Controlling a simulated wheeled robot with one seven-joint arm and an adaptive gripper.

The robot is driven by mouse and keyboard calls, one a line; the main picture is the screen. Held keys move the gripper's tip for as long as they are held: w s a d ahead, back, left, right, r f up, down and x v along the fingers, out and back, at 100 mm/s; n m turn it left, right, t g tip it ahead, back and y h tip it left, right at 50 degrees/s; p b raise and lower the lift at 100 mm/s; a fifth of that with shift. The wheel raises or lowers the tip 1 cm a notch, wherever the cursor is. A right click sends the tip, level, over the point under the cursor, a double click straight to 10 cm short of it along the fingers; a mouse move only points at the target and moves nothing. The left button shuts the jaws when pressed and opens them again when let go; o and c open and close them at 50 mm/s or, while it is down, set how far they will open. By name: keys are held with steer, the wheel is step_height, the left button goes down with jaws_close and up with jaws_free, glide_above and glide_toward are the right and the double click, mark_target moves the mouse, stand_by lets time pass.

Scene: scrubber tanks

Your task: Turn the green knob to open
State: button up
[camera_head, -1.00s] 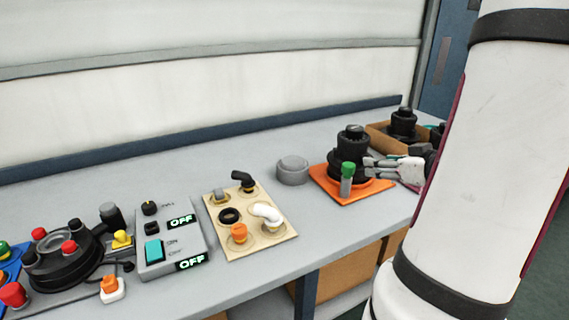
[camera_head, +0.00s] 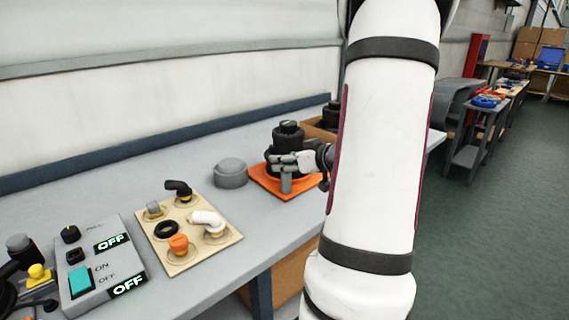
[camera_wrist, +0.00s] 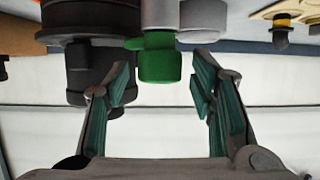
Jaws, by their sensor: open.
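The green knob (camera_wrist: 159,62) sits on the end of a grey post, which the head view shows standing on an orange base plate (camera_head: 263,182). In the head view my gripper (camera_head: 283,160) covers the knob, and only the lower grey post (camera_head: 286,184) shows below the fingers. In the upside-down wrist view my gripper (camera_wrist: 162,75) is open, with one teal-padded finger on each side of the knob. Gaps show between the knob and both pads. A black stepped valve body (camera_head: 288,134) stands right behind the knob.
A grey round cap (camera_head: 230,173) sits left of the orange plate. A beige panel (camera_head: 190,245) with several fittings and a grey switch box (camera_head: 100,270) lie further left. A cardboard box (camera_head: 318,131) with black parts stands behind my gripper.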

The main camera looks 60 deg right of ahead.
steer(key=shift+w+d+f, duration=0.1)
steer(key=shift+w+f, duration=0.05)
steer(key=shift+w, duration=0.3)
steer(key=c, duration=1.2)
